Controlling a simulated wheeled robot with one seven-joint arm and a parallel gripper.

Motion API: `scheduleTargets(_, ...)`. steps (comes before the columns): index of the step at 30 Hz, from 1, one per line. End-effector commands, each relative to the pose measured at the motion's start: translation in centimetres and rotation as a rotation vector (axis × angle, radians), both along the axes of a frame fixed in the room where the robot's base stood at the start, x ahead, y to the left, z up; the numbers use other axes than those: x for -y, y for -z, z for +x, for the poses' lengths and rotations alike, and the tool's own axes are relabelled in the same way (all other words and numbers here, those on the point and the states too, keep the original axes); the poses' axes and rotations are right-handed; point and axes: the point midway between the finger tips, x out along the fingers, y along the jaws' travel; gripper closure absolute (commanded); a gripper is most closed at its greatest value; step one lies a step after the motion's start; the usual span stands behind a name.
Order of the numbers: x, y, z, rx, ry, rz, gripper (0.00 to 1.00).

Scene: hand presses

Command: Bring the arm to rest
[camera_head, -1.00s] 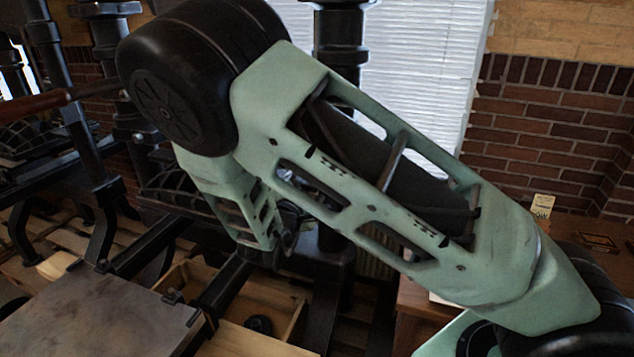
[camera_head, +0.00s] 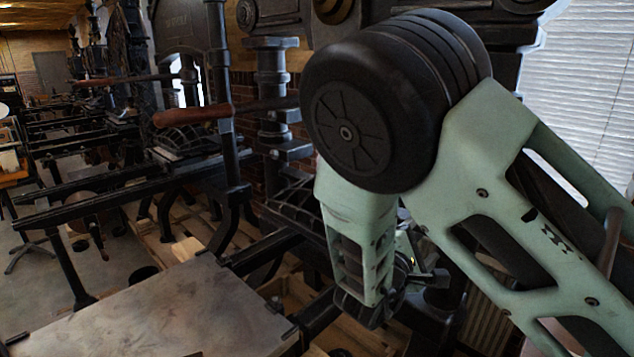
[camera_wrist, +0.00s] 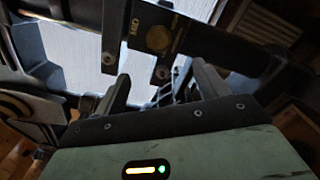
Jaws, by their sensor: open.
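My gripper (camera_wrist: 161,90) shows in the wrist view with its two fingers apart and nothing between them. Beyond the fingers are dark metal press parts and a pale window covering. In the head view my green arm fills the right side, with its black elbow joint high up and the forearm hanging down in front of a press. The fingers cannot be made out clearly in the head view.
A hand press (camera_head: 188,39) with a wooden-handled bar (camera_head: 195,116) stands at the back. A flat metal press bed (camera_head: 150,310) lies at front left. Window blinds (camera_head: 580,75) hang at right. Open floor (camera_head: 35,285) shows at far left.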

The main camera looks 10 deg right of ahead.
Motion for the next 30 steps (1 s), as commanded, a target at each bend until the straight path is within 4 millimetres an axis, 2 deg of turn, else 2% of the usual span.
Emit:
scheduleTargets(2,-0.9,1.5,0.5,0.006,-0.049,0.134,0.27)
scheduleTargets(5,-3.8,4.3,1.0,0.008,-0.145,0.428,0.27)
scheduleTargets(8,-8.6,6.9,0.5,-0.022,-0.226,0.802,0.27)
scheduleTargets(10,-12.3,7.8,-0.9,-0.069,-0.252,1.051,0.27)
scheduleTargets(13,-17.1,8.1,-4.3,-0.177,-0.243,1.357,0.27)
scheduleTargets(15,-19.7,7.7,-7.5,-0.277,-0.205,1.523,0.27)
scheduleTargets(17,-21.3,7.3,-10.6,-0.372,-0.152,1.627,0.27)
scheduleTargets(18,-21.9,7.1,-12.8,-0.436,-0.107,1.675,0.27)
scheduleTargets(21,-22.0,6.5,-18.4,-0.577,0.031,1.719,0.27)
scheduleTargets(24,-20.4,6.2,-23.1,-0.656,0.171,1.675,0.27)
scheduleTargets(27,-18.2,6.1,-26.2,-0.671,0.286,1.598,0.27)
scheduleTargets(30,-16.5,6.0,-27.9,-0.654,0.358,1.537,0.27)
